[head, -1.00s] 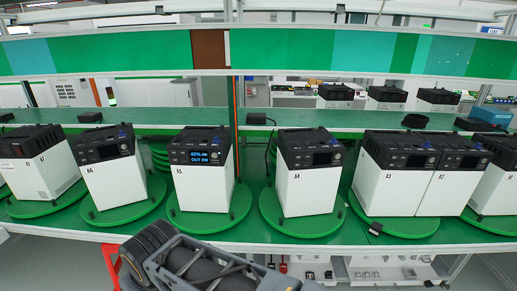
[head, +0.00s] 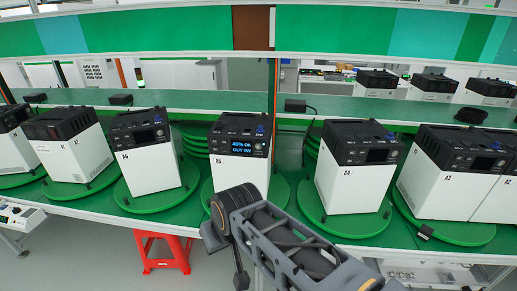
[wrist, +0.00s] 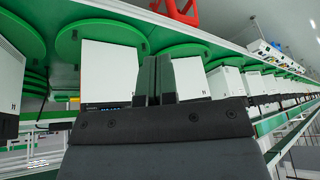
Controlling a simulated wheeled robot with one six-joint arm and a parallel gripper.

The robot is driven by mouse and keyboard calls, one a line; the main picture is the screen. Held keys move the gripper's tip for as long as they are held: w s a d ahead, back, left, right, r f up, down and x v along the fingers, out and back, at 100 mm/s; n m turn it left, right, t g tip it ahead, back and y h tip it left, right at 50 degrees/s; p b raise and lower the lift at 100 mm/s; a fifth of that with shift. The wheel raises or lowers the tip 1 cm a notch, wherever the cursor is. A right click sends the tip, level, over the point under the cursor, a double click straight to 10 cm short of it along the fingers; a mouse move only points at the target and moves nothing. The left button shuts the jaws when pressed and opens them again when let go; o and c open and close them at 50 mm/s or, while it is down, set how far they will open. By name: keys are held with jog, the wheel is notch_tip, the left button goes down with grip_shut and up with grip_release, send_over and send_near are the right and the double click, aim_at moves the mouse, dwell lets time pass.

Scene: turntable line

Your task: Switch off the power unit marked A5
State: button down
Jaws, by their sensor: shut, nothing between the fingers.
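The power unit A5 (head: 239,168) is a white box with a black top panel, standing on a green round turntable. Its display (head: 242,148) is lit blue and reads about "40% ON, OUT 0W". My arm covers its lower front in the head view. In the wrist view, which appears upside down, a unit with a blue-lit display, apparently A5 (wrist: 110,68), is left of the fingers. My gripper (wrist: 155,65) is shut and empty, its fingers pointing towards the row of units. Whether it touches any unit cannot be told.
Unit A4 (head: 345,195) stands to the right and A6 (head: 150,172) to the left, both with dark displays. More units line the green bench. A raised shelf (head: 180,97) runs behind them. A red stool (head: 163,250) is under the bench edge.

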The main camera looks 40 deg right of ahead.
jog(key=w+a+f+m+t+y+b, duration=0.1)
jog(key=w+a+f+m+y+b, duration=0.25)
jog(key=w+m+y+b, duration=0.35)
jog(key=w+d+r+m+t+y+b, duration=0.1)
jog(key=w+d+m+t+y+b, duration=0.1)
jog(key=w+d+m+t, duration=0.4)
jog(key=w+d+m+t+h+b, duration=0.2)
jog(key=w+d+m+t+h, duration=0.1)
jog(key=d+m, duration=0.5)
jog(key=w+d+r+m+t+h+b, duration=0.1)
jog(key=w+d+m+t+h+b, duration=0.2)
jog(key=d+m+t+h, duration=0.3)
jog(key=w+d+m+h, duration=0.1)
jog(key=d+m, duration=0.2)
jog(key=d, duration=0.4)
jog(key=shift+w+d+r+t, duration=0.15)
jog(key=shift+w+r+t, duration=0.05)
jog(key=shift+r+t, duration=0.1)
jog(key=shift+w, duration=0.1)
